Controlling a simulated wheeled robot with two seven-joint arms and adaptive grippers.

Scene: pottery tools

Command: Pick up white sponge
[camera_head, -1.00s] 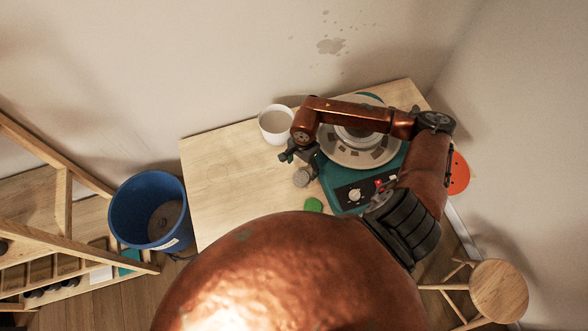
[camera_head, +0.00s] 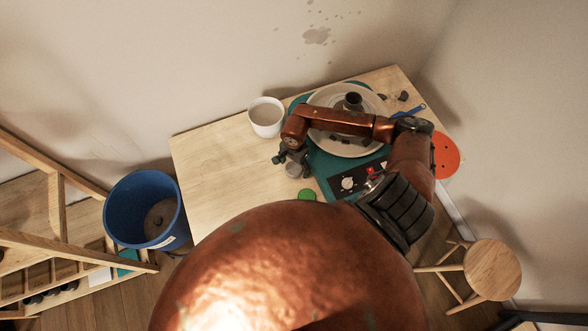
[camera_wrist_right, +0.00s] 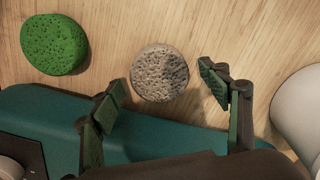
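The white sponge (camera_wrist_right: 159,73) is a round, porous, greyish-white disc lying flat on the wooden table. It also shows in the head view (camera_head: 293,170), just below my right gripper (camera_head: 283,158). In the right wrist view my right gripper (camera_wrist_right: 163,83) is open. Its two dark green-padded fingers stand apart, one to the left and one to the right of the sponge, with nothing held between them. Whether the fingertips are down at the sponge's height I cannot tell. My left gripper is not in view.
A green sponge (camera_wrist_right: 54,45) lies left of the white one. The teal pottery wheel (camera_head: 325,172) stands close by, under my right arm. A white cup (camera_head: 266,118) is at the table's back. A blue bucket (camera_head: 122,212) stands left of the table (camera_head: 205,165).

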